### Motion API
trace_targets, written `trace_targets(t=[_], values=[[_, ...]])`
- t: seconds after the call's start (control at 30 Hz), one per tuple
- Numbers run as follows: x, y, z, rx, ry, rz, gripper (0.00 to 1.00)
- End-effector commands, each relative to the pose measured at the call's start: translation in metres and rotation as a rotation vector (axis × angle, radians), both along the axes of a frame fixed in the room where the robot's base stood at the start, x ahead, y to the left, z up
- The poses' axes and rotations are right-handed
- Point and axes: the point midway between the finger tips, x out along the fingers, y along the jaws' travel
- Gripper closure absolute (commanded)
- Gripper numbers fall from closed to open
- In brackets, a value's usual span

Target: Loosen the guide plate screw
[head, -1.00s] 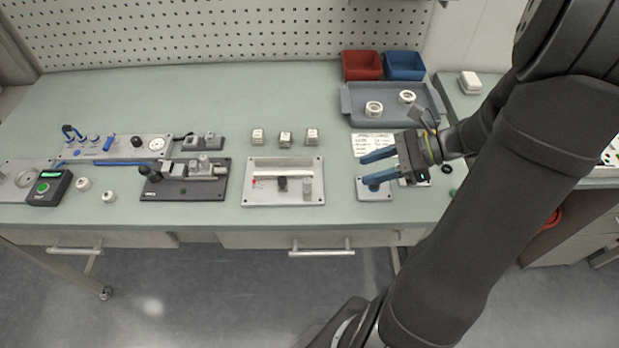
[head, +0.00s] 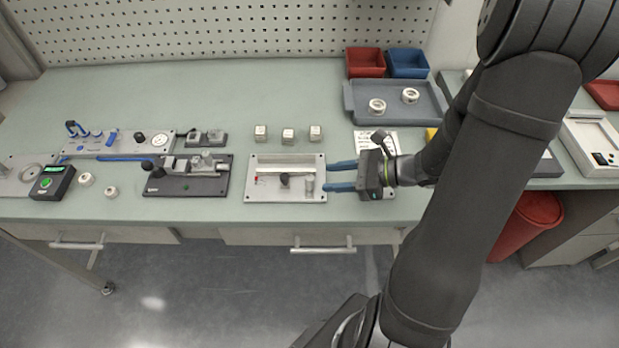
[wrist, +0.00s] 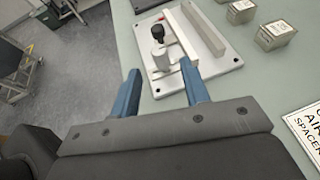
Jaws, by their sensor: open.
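The guide plate (head: 262,193) is a light grey plate with a long pale bar (head: 285,170) across it. A black knob (head: 285,181), which looks like its screw, stands in front of the bar. A grey cylinder (head: 309,183) stands at its right. The wrist view shows the plate (wrist: 215,62), the black knob (wrist: 158,33) and the cylinder (wrist: 160,60) ahead of the fingers. My gripper (head: 327,176) is open and empty, its blue fingers pointing left at the plate's right edge. In the wrist view the cylinder appears between the fingertips (wrist: 161,72); contact cannot be told.
Several small white blocks (head: 288,135) stand behind the plate. A dark fixture (head: 215,187) lies to its left. A grey tray (head: 360,107) with two white rings, and red (head: 365,62) and blue (head: 407,64) bins, are at the back right. A printed card (wrist: 305,125) lies near my gripper.

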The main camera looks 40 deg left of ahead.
Motion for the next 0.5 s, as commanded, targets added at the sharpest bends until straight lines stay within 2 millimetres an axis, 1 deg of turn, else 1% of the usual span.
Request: trace_targets(t=[0.03, 0.3, 0.5], values=[[-0.006, 0.006, -0.004, -0.003, 0.002, 0.005, 0.58], [-0.026, 0.036, -0.019, -0.002, 0.001, 0.005, 0.58], [-0.033, 0.049, -0.025, -0.001, 0.001, 0.001, 0.58]])
